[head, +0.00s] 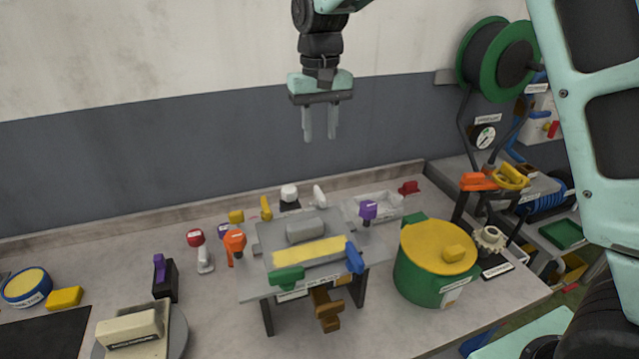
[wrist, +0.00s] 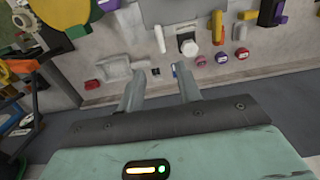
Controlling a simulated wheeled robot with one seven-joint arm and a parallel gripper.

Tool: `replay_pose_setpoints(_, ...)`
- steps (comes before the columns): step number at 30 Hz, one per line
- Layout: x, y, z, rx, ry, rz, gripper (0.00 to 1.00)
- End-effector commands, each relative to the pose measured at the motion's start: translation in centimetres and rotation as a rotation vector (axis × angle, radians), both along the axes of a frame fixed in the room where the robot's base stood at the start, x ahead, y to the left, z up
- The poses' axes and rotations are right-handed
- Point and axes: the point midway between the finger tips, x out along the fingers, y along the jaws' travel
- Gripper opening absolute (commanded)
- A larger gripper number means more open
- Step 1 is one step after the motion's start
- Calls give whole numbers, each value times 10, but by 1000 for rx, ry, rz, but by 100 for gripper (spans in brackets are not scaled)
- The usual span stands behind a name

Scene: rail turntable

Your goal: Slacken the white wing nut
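Two small white fittings stand at the back of the bench in the head view. One is a rounded white piece (head: 289,192) on a dark base, and the other is a slanted, narrow white piece (head: 319,196) to its right. I cannot tell for certain which is the white wing nut. In the wrist view the rounded one (wrist: 188,46) and the slanted one (wrist: 159,39) lie beyond the fingertips. My gripper (head: 320,138) hangs above the back of the bench, fingers down, apart and empty. It touches nothing; its open fingers also show in the wrist view (wrist: 157,70).
A grey raised platform (head: 268,238) with coloured handles stands in front of the fittings. A white tray (head: 388,199) and a red knob (head: 409,187) are to the right. A green pot with a yellow lid (head: 437,247) stands front right. The wall is close behind.

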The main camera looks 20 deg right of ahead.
Motion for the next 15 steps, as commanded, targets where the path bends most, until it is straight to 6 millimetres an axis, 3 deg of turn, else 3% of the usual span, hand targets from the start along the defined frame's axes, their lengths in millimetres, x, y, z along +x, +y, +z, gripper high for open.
replay_pose_setpoints(15,-1,0,-105,-1,5,1,35)
